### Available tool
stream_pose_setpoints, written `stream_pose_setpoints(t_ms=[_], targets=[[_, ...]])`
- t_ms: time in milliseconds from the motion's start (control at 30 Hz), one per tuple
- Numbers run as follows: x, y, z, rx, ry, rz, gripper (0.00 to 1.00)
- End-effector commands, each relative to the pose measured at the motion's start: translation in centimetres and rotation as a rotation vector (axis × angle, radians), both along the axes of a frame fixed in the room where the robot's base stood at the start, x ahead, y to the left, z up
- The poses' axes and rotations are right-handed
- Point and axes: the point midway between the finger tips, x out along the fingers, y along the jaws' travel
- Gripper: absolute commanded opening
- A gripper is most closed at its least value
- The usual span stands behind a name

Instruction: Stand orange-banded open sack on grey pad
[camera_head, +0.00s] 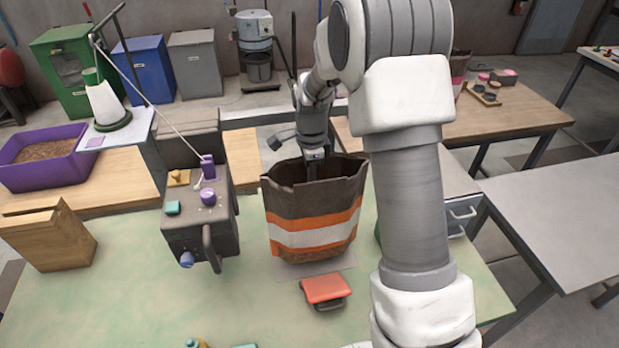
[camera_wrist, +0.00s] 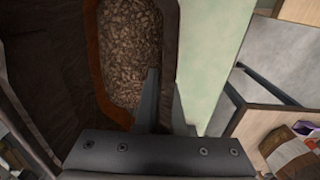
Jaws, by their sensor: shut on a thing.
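The open sack (camera_head: 312,238) is brown with an orange, white and orange band, and stands upright at the middle of the green table. Its mouth faces up; the wrist view shows brown pellets (camera_wrist: 130,50) inside. The grey pad (camera_head: 318,267) shows as a strip at the sack's front bottom edge; the rest is hidden beneath the sack. I cannot tell whether the sack's base touches it. My gripper (camera_head: 314,168) reaches down at the sack's far rim. In the wrist view my gripper (camera_wrist: 167,98) is shut on the sack's wall, one finger inside and one outside.
A red-orange handled object (camera_head: 325,290) lies just in front of the pad. A dark machine (camera_head: 205,200) with knobs stands left of the sack, and a wooden box (camera_head: 48,238) is farther left. A purple bin (camera_head: 45,158) of pellets is at the back left.

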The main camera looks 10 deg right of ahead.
Motion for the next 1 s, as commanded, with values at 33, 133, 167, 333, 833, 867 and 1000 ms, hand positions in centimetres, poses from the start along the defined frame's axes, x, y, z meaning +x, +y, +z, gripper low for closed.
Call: stream_pose_setpoints(t_ms=[33,133,167,333,833,867,1000], targets=[[0.0,0.0,-0.1,0.000,-0.002,0.000,0.00],[0.0,0.0,-0.6,0.000,-0.002,0.000,0.00],[0.0,0.0,-0.8,0.000,-0.002,0.000,0.00],[0.0,0.0,-2.3,0.001,-0.002,0.000,0.00],[0.1,0.0,-4.7,0.000,-0.003,0.001,0.00],[0.1,0.0,-4.7,0.000,-0.002,0.001,0.00],[0.1,0.0,-4.7,0.000,-0.002,0.001,0.00]])
